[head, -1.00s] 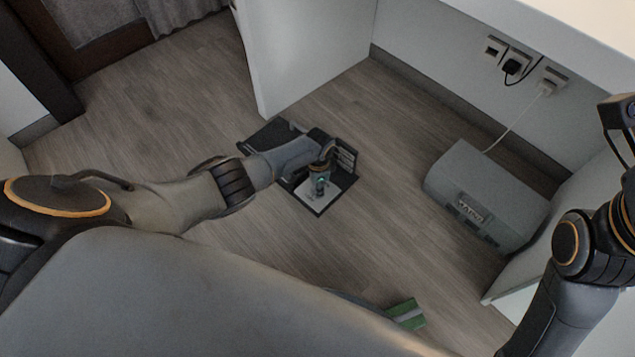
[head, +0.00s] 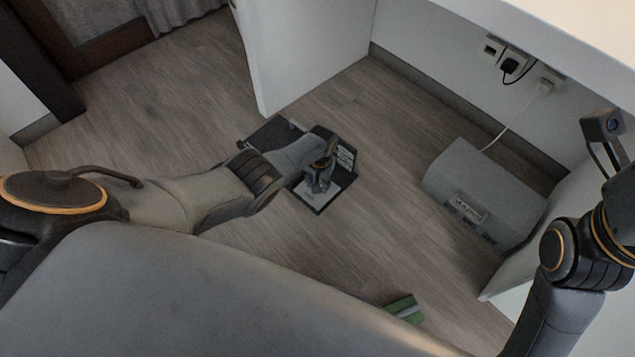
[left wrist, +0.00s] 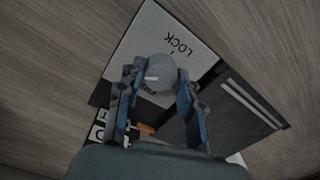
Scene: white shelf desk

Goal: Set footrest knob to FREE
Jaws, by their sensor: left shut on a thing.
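The footrest (head: 273,138) is a dark board on the floor under the desk, with a pale label plate (head: 318,195) at its right end. In the left wrist view the plate (left wrist: 198,45) reads LOCK, and FREE shows partly hidden beside the knob. The round grey knob (left wrist: 157,68) stands on the plate with a small white mark on it. My left gripper (head: 320,184) is at the plate; in the left wrist view its fingers (left wrist: 155,82) are shut on the knob, one on each side. The hand of my right arm is out of the picture.
A grey box (head: 485,195) stands on the floor at the right, its cable running up to wall sockets (head: 513,66). A green object (head: 405,308) lies near the front. A white desk panel (head: 300,50) stands behind the footrest. Floor between footrest and box is clear.

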